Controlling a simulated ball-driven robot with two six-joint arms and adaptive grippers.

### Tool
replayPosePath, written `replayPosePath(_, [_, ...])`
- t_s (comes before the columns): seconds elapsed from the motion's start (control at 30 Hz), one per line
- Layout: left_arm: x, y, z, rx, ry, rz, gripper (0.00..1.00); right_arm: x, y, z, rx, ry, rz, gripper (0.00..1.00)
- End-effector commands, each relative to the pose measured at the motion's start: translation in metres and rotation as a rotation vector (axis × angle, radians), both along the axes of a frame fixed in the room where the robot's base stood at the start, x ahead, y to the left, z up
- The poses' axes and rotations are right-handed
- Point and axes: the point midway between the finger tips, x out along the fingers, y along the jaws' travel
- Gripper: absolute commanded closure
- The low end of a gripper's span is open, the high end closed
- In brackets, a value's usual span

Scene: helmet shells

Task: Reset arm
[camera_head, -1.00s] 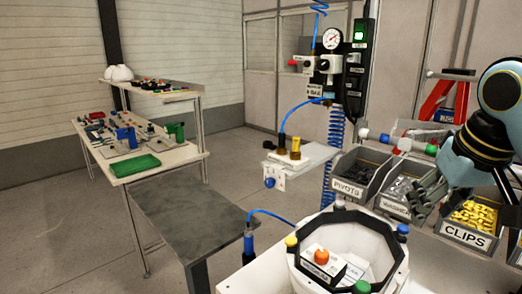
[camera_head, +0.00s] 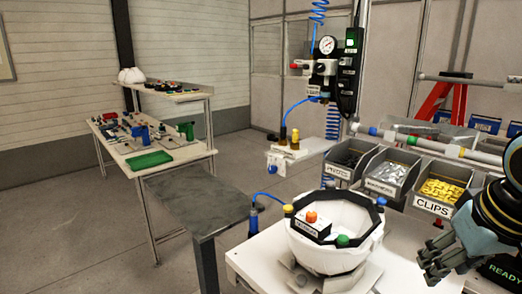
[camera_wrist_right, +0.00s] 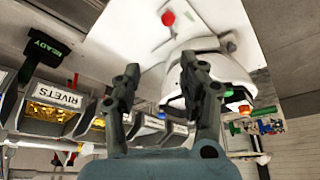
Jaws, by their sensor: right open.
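My right gripper (camera_head: 447,258) is at the lower right of the head view, in front of the parts bins and to the right of the white helmet shell (camera_head: 330,245). Its fingers are apart and empty. In the right wrist view the open gripper (camera_wrist_right: 165,85) shows two dark fingers with a gap between them, and the helmet shell (camera_wrist_right: 222,72) shows behind the right-hand finger. The shell sits upside down on the white bench with a small box and an orange button inside it. My left gripper is not in view.
Bins of pivots (camera_head: 345,160), washers (camera_head: 385,178) and clips (camera_head: 435,190) stand behind the gripper. A bare dark table (camera_head: 195,200) is left of the bench. A cluttered table with a green tray (camera_head: 149,160) is farther left. An air regulator post (camera_head: 330,70) rises behind.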

Motion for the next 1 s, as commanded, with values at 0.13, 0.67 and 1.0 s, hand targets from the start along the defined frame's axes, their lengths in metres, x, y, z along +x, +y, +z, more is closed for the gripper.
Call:
replayPosePath(0.13, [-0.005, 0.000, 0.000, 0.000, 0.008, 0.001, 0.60, -0.035, 0.006, -0.025, -0.010, 0.017, 0.021, 0.58])
replayPosePath(0.67, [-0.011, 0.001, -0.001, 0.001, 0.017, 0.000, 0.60, -0.169, 0.018, -0.071, -0.068, 0.061, 0.092, 0.58])
replayPosePath(1.0, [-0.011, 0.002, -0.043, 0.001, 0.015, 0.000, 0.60, -0.162, 0.010, -0.195, -0.072, 0.096, 0.087, 0.58])
